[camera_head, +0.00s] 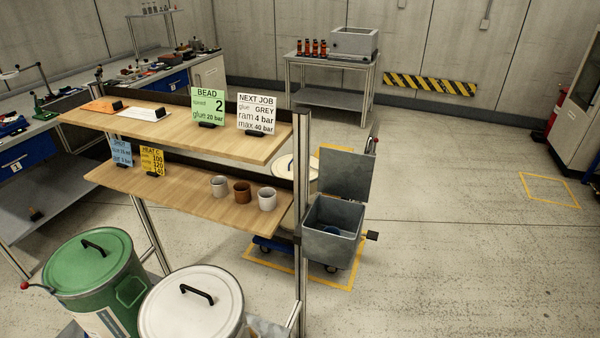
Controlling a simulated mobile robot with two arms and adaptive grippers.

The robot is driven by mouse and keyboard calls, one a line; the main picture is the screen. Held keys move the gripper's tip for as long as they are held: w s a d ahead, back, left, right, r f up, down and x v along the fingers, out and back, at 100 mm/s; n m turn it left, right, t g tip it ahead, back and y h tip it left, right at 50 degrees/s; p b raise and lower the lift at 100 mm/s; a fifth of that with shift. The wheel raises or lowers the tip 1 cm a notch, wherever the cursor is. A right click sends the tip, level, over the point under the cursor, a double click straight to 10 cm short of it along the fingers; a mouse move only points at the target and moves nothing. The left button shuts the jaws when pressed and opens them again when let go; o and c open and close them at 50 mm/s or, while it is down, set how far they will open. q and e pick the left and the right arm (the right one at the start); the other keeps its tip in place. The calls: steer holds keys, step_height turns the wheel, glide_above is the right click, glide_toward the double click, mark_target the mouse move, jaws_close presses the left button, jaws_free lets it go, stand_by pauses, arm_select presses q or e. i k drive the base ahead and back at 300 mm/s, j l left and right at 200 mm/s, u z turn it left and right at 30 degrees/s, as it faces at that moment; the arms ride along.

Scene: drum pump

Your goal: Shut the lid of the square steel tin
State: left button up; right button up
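The square steel tin (343,250) is right of the wooden shelf rack, close to its front right post. Its lid (347,172) stands up, roughly vertical, at the tin's back edge, so the tin is open. Something blue shows inside the tin at the bottom. A small dark block (372,236) sticks out from the tin's right side. Neither of my grippers shows in this view.
The rack's shelves (200,190) bear cups and sign cards. A green drum (95,270) and a white-lidded drum (192,308) stand at the front left. A blue dolly (270,245) is partly hidden behind the tin. The floor to the right is clear.

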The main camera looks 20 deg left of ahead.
mark_target(343, 174)
steer(key=i+l+u, duration=0.1)
steer(key=u, duration=0.3)
steer(key=i+l+u, duration=0.1)
steer(key=u, duration=0.35)
steer(key=i+l+u, duration=0.1)
steer(key=u, duration=0.3)
steer(key=l+u, duration=0.25)
steer(key=u, duration=0.2)
steer(key=i+l+u, duration=0.1)
steer(key=u, duration=0.3)
steer(key=l+u, duration=0.3)
steer(key=u, duration=0.15)
steer(key=k+l+u, duration=0.15)
steer(key=l, duration=0.3)
steer(key=l+u, duration=0.15)
steer(key=l, duration=0.3)
steer(key=k+l+u, duration=0.1)
steer(key=l, duration=0.35)
steer(key=k+l+u, duration=0.15)
steer(key=l, duration=0.25)
steer(key=k+l+u, duration=0.15)
steer(key=l, duration=0.25)
steer(key=k+l+u, duration=0.15)
steer(key=l, duration=0.25)
steer(key=k+l+u, duration=0.1)
steer(key=k+l, duration=0.2)
